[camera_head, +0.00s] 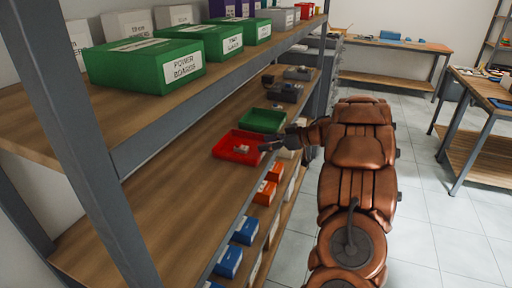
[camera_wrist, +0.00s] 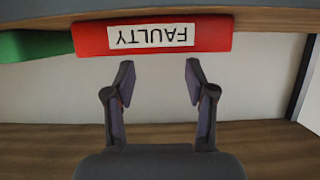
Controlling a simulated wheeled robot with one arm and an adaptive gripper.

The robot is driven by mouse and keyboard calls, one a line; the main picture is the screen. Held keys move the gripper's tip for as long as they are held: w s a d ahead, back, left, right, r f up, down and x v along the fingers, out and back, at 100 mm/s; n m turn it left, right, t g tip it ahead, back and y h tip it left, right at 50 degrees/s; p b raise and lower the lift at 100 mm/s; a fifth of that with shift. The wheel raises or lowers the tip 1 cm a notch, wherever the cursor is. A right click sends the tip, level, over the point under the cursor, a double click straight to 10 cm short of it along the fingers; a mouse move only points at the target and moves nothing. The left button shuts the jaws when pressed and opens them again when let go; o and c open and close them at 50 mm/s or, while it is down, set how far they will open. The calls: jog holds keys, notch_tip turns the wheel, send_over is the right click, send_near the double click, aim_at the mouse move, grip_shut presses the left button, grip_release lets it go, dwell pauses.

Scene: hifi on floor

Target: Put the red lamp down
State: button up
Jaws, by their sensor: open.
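A shallow red tray (camera_head: 226,153) stands on the middle shelf in the head view. A small pale and reddish item (camera_head: 242,149) lies in it; it is too small to tell whether it is the red lamp. My gripper (camera_head: 266,145) is at the tray's right side, its fingers apart. In the wrist view the red tray (camera_wrist: 214,31) shows upside down with a white label reading FAULTY. My gripper (camera_wrist: 158,66) is open there, with nothing between its fingers. No red lamp can be made out clearly in either view.
A green tray (camera_head: 262,120) stands just beyond the red one. Grey items (camera_head: 285,92) sit farther along the shelf. Green labelled boxes (camera_head: 145,67) fill the shelf above. Orange (camera_head: 265,192) and blue bins (camera_head: 228,262) stand lower. The tiled floor (camera_head: 425,210) at the right is clear.

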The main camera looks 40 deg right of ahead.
jog(key=shift+v, duration=1.9)
jog(key=w+r+m+t+h, duration=0.2)
jog(key=w+r+m+h, duration=0.45)
jog(key=r+h, duration=0.65)
jog(key=s+a+f+g+y, duration=0.2)
jog(key=s+a+f+g, duration=0.3)
jog(key=s+a, duration=0.7)
jog(key=s+a+f+g+y, duration=0.2)
jog(key=s+a+f+g, duration=0.3)
jog(key=s+a, duration=0.7)
jog(key=s+a+f+g+y, duration=0.2)
jog(key=s+a+f+g, duration=0.3)
jog(key=s+a, duration=0.8)
jog(key=s+f, duration=0.1)
jog(key=s, duration=0.2)
jog(key=shift+s+f, duration=0.4)
